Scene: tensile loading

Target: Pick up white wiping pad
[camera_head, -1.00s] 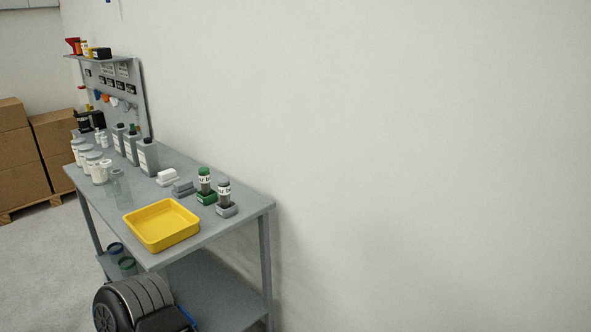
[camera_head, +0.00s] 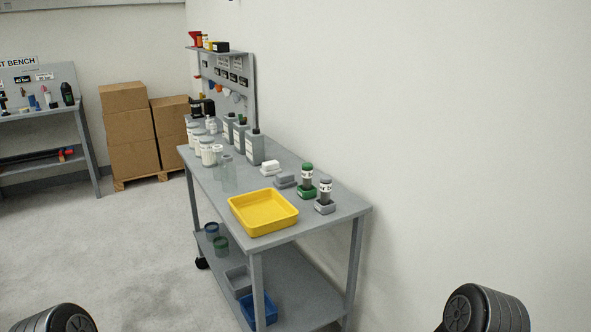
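A small white pad (camera_head: 270,168) lies on the grey table (camera_head: 218,188), behind the yellow tray and in front of the grey bottles. It looks like the white wiping pad. A similar grey block (camera_head: 286,181) lies just to its right. Parts of my two arms show at the bottom left and bottom right corners, well short of the table. Neither gripper is in view.
A yellow tray (camera_head: 263,212) sits at the table's near end. White jars (camera_head: 207,150) and grey bottles (camera_head: 255,147) stand farther back. Open floor lies left of the table.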

